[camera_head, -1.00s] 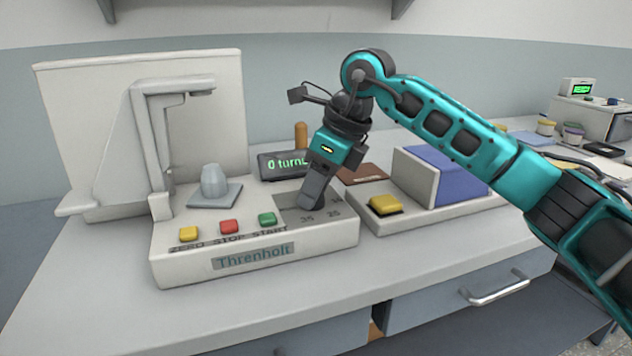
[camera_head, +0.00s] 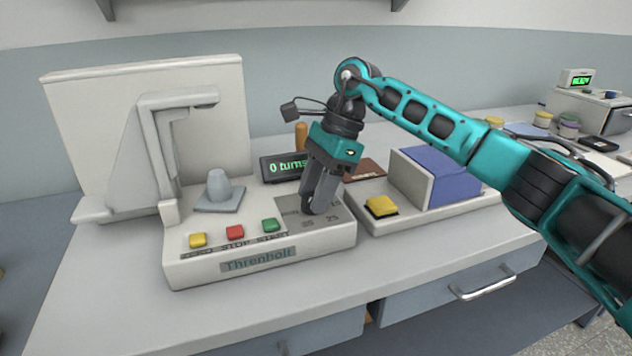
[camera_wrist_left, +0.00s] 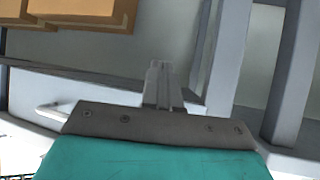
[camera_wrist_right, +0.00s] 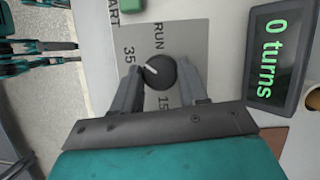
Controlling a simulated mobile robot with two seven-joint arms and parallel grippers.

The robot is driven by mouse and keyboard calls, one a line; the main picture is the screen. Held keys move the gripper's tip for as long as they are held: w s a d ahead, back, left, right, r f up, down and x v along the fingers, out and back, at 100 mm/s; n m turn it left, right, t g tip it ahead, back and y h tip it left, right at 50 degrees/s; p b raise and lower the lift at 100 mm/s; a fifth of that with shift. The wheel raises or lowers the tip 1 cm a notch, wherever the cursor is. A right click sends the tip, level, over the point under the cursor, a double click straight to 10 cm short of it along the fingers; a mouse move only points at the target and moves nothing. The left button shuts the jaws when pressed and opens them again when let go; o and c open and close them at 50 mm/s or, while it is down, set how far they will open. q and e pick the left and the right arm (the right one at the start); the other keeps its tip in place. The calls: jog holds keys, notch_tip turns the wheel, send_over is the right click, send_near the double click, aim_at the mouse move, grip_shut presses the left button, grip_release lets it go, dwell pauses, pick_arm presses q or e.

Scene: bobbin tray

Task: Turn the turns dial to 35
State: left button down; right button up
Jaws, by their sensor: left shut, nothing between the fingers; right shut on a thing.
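The turns dial (camera_wrist_right: 162,72) is a small black knob on a grey panel of the white Threnholt machine (camera_head: 340,237). Its white mark points to the upper left in the right wrist view, roughly toward the printed 35. My right gripper (camera_wrist_right: 160,88) is shut on the dial, one finger on each side. In the head view the right gripper (camera_head: 312,208) points down onto the panel and hides the dial. The display (camera_head: 283,168) reads "0 turns". My left gripper (camera_wrist_left: 163,82) is shut and empty in its wrist view, away from the dial.
Yellow (camera_head: 198,240), red (camera_head: 235,232) and green (camera_head: 270,225) buttons sit on the machine's front, left of the dial. A grey cone (camera_head: 219,187) stands behind them. A unit with a yellow button (camera_head: 381,206) and a blue block (camera_head: 450,177) stands close on the right.

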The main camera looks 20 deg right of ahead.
pick_arm(q)
jog(key=shift+s+a, duration=0.15)
jog(key=shift+a, duration=0.15)
pick_arm(e)
jog(key=shift+n+g, duration=0.3)
jog(key=shift+n, duration=0.4)
pick_arm(q)
jog(key=shift+r, duration=0.1)
jog(key=shift+d, duration=0.1)
pick_arm(e)
jog(key=o, duration=1)
pick_arm(q)
jog(key=shift+s+a+r+p, duration=0.1)
jog(key=shift+a+r+p, duration=0.2)
jog(key=shift+p, duration=0.7)
pick_arm(e)
jog(key=v, duration=1.3)
jog(key=shift+w+a, duration=0.1)
jog(key=shift+a, duration=0.1)
